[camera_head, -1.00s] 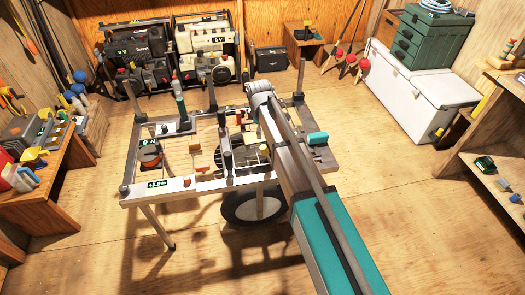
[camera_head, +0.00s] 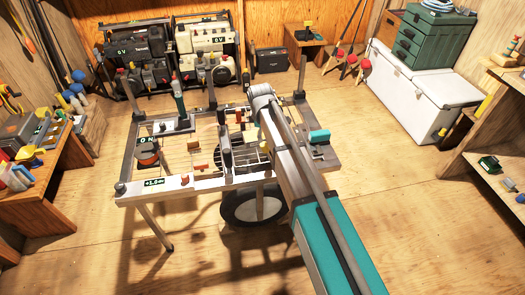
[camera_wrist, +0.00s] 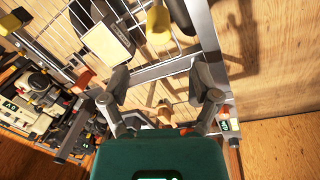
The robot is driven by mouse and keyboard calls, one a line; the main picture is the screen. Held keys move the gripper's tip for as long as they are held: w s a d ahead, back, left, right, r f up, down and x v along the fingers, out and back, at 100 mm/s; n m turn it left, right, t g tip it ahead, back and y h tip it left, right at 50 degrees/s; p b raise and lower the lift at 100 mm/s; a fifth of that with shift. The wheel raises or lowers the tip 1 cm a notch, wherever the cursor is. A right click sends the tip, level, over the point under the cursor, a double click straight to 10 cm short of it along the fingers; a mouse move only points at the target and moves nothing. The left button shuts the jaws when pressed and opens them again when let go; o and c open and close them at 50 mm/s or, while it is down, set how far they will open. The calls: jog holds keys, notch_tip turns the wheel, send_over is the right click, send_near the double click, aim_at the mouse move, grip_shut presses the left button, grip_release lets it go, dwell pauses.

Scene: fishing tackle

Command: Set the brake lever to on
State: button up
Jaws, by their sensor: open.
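A teal handle (camera_head: 319,136) lies at the frame's right side. I cannot tell which of these is the brake lever, and I can read no brake marking. My gripper (camera_wrist: 162,84) is open in the wrist view, its two fingers wide apart. A small wooden-coloured peg (camera_wrist: 164,113) shows between and below the fingertips; I see nothing gripped. In the head view my arm hides my gripper.
The frame has a wire grid, upright posts, an orange-topped round knob (camera_head: 147,158) and a wheel (camera_head: 252,206) below. A yellow piece (camera_wrist: 158,27) and a cream block (camera_wrist: 106,42) lie beyond my fingers. A white cooler (camera_head: 420,95) stands at right; floor at front left is clear.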

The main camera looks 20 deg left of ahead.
aim_at(262, 145)
jog(key=shift+w+a+f+b, duration=0.1)
jog(key=shift+w+f+b, duration=0.15)
jog(key=shift+f+b, duration=1.3)
jog(key=shift+w+d+f+b, duration=0.1)
jog(key=shift+w+f+b, duration=0.1)
jog(key=shift+f+b, duration=1.3)
jog(key=shift+w+a+f+b, duration=0.1)
jog(key=shift+w+f+b, duration=0.15)
jog(key=shift+f+b, duration=1.3)
jog(key=shift+f, duration=0.1)
grip_shut()
jog(key=shift+a, duration=0.3)
jog(key=shift+s+d, duration=0.1)
jog(key=shift+d, duration=0.1)
